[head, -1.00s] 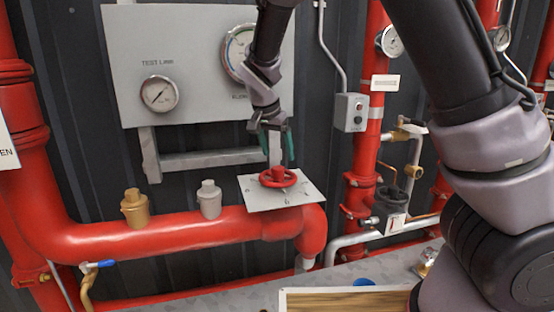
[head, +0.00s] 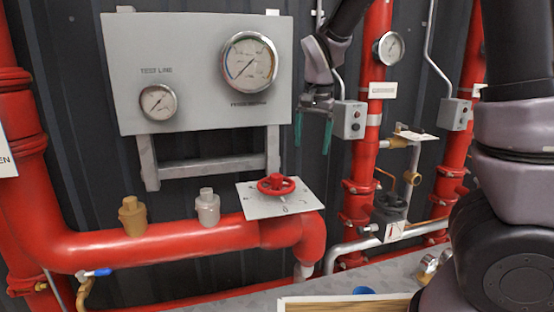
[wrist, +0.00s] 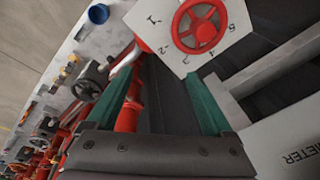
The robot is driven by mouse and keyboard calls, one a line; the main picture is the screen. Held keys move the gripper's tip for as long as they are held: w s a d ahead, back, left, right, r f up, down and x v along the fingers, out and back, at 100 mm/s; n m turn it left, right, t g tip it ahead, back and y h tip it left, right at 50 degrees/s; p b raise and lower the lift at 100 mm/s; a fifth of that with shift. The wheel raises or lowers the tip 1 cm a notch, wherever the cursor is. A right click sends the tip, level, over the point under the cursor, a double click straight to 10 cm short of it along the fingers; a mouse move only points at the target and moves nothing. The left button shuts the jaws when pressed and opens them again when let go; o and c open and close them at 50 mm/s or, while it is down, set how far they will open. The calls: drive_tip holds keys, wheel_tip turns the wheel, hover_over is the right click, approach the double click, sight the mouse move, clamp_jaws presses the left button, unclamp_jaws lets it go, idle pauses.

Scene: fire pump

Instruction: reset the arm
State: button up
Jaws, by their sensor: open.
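My gripper (head: 314,127) hangs in front of the dark wall, between the gauge panel and a small grey switch box. Its two green fingers point down, apart, with nothing between them. In the wrist view my gripper (wrist: 165,105) also shows open and empty. The red handwheel (head: 276,184) sits on a white numbered plate (head: 300,202) on the red pipe, below and left of my gripper and apart from it. The handwheel (wrist: 199,27) shows near the top of the wrist view.
The grey panel (head: 195,105) with a large gauge (head: 249,62) and a small gauge (head: 158,102) is left of my gripper. The switch box (head: 349,120) and a red vertical pipe (head: 375,75) are close on the right. A wooden board (head: 345,303) lies at the bottom.

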drive_tip(key=s+d+r+n+t, duration=0.1)
drive_tip(key=s+d+r+t, duration=0.1)
drive_tip(key=s+d+r, duration=0.4)
drive_tip(key=s+d+r+t+y, duration=0.1)
drive_tip(key=s+d+r+t, duration=0.2)
drive_tip(key=s+d+r, duration=0.3)
drive_tip(key=s+d, duration=0.3)
drive_tip(key=s, duration=0.2)
drive_tip(key=shift+s+d+r+n+y, duration=0.2)
drive_tip(key=shift+s+r+n+y, duration=0.1)
drive_tip(key=shift+s+n, duration=0.1)
